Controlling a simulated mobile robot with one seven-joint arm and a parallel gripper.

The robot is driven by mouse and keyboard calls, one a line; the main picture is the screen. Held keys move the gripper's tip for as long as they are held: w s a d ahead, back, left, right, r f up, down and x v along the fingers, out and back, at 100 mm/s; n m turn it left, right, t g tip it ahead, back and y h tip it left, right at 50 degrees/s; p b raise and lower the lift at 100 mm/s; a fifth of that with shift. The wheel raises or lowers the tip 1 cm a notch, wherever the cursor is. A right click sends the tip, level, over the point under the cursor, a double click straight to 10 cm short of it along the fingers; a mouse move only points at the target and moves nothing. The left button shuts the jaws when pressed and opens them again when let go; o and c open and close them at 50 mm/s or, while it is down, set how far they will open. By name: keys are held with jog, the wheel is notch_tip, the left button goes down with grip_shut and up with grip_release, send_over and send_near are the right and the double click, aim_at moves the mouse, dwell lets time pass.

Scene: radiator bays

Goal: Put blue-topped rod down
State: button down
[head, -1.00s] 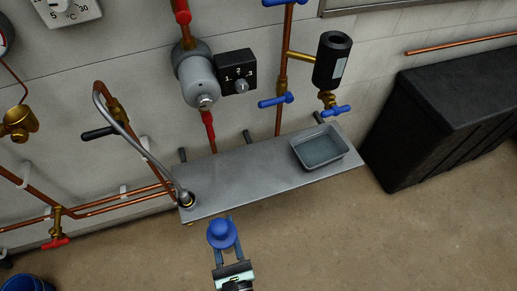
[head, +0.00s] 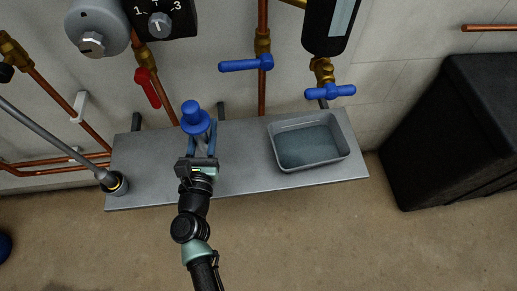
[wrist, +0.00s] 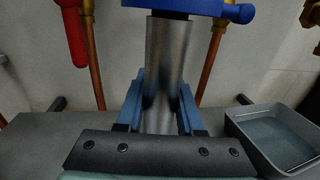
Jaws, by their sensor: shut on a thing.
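The blue-topped rod (head: 194,115) is upright in my gripper (head: 200,140), which is shut on it. In the wrist view the rod (wrist: 166,65) is a grey metal cylinder with a blue top at the upper edge, and the blue fingers of my gripper (wrist: 160,105) stand on both sides of it. In the head view my gripper is over the left part of the grey shelf (head: 240,170). The rod's lower end is hidden behind my gripper, so I cannot tell whether it touches the shelf.
A grey tray (head: 345,150) with water-like contents sits on the shelf's right part. A curved metal pipe (head: 60,145) ends at the shelf's left end. A red lever (head: 147,88) and blue valve handles (head: 246,64) are on pipes behind. A black box (head: 450,130) stands at right.

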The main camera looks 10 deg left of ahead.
jog(key=f+b, duration=0.2)
jog(key=f, duration=0.1)
jog(key=f+b, duration=0.1)
jog(key=f, duration=0.1)
jog(key=shift+w+f+b, duration=0.2)
jog(key=shift+w+b, duration=0.1)
jog(key=shift+f+b, duration=1.25)
jog(key=shift+f, duration=1)
jog(key=shift+f, duration=0.2)
jog(key=c, duration=0.5)
grip_release()
jog(key=shift+c, duration=0.2)
jog(key=shift+r, duration=0.1)
